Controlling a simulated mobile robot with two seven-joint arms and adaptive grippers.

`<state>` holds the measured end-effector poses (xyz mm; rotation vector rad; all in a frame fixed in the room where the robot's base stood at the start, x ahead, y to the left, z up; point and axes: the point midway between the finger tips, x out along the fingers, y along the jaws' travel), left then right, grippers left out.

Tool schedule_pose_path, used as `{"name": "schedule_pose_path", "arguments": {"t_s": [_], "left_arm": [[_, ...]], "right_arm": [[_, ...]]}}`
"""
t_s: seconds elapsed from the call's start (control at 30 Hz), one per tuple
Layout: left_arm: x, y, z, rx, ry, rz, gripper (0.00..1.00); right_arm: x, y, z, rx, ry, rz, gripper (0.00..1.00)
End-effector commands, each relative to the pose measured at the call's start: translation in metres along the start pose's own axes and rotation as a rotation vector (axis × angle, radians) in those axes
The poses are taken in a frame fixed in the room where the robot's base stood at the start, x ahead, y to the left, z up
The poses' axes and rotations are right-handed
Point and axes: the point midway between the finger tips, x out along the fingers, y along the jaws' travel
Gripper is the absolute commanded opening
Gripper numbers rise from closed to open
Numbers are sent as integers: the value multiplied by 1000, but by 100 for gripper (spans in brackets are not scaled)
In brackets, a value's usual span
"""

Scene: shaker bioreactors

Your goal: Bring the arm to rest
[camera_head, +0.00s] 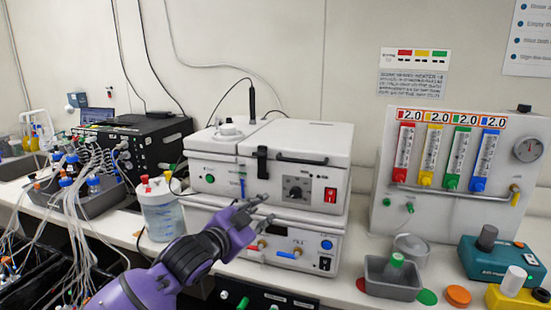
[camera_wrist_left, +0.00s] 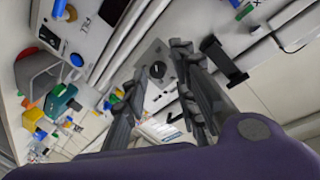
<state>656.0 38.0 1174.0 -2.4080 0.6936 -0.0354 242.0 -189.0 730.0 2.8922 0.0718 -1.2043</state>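My left arm is purple and reaches in from the bottom left in the head view. Its dark grey gripper (camera_head: 266,208) is in front of the white stacked shaker unit (camera_head: 235,176), near the seam between its upper and lower boxes. In the left wrist view the two fingers of the left gripper (camera_wrist_left: 160,62) stand apart with nothing held between them. Beyond them a dark round knob (camera_wrist_left: 157,70) on a grey plate and a black latch (camera_wrist_left: 222,62) show. I cannot tell whether the fingers touch the unit. My right gripper is in neither view.
A bottle (camera_head: 162,212) with tubes stands left of the unit, close to my arm. A flow-meter panel (camera_head: 452,205) stands right. A grey tray (camera_head: 390,282), a teal device (camera_head: 500,262) and coloured caps (camera_head: 458,295) occupy the front right bench. Tubing clutters the left.

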Motion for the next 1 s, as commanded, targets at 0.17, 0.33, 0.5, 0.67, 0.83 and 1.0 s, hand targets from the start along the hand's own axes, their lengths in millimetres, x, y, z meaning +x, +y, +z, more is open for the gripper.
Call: {"name": "schedule_pose_path", "arguments": {"t_s": [0.17,0.33,0.5,0.67,0.83,1.0], "left_arm": [[-40,68,104,-247,-81,-44,26],[-101,134,197,-440,-205,-108,26],[-180,202,275,-585,-368,-168,26],[-263,268,329,-696,-545,-206,26],[-332,323,355,-787,-684,-222,26],[-364,348,363,-815,-745,-219,26]], "right_arm": [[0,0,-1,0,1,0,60],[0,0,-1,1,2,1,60],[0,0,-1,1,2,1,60],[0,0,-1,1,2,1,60],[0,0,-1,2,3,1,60],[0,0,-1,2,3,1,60]]}}
